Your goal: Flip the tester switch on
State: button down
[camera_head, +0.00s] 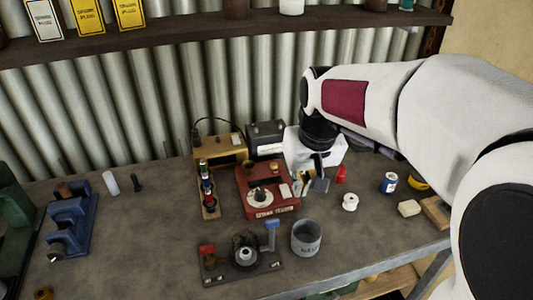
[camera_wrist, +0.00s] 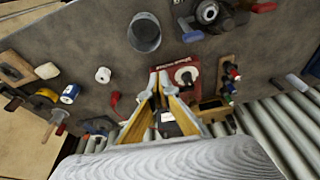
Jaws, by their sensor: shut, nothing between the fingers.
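The red spark tester (camera_head: 270,208) stands mid-bench, with a pale round dial on top and a light-coloured piece at its right side. It also shows in the wrist view (camera_wrist: 181,68), partly behind my fingers. My gripper (camera_head: 301,187) is shut and empty, reaching down at the tester's right edge in the head view. In the wrist view the fingertips (camera_wrist: 159,74) overlap the tester's near left edge. I cannot tell whether they touch it. The switch is too small and partly covered, so its position cannot be made out.
A grey metal cup (camera_head: 306,238) and a dark fixture with red and blue handles (camera_head: 241,262) stand in front. A rack of small bottles (camera_head: 208,193) is left of the tester. A white spool (camera_head: 350,202) and a blue can (camera_head: 389,183) stand right.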

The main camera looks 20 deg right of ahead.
jog(key=w+d+r+t, duration=0.1)
jog(key=w+r, duration=0.1)
jog(key=w, duration=0.7)
jog(key=shift+d+r+n, duration=0.2)
jog(key=shift+r+n, duration=0.05)
jog(key=shift+n, duration=0.15)
jog(key=shift+f, duration=0.15)
send_over(284, 186)
jog(key=s, duration=0.1)
jog(key=f, duration=1.1)
jog(key=shift+s, duration=0.2)
jog(key=shift+x, duration=1.05)
jog(key=shift+s, duration=0.15)
jog(key=shift+f, duration=0.1)
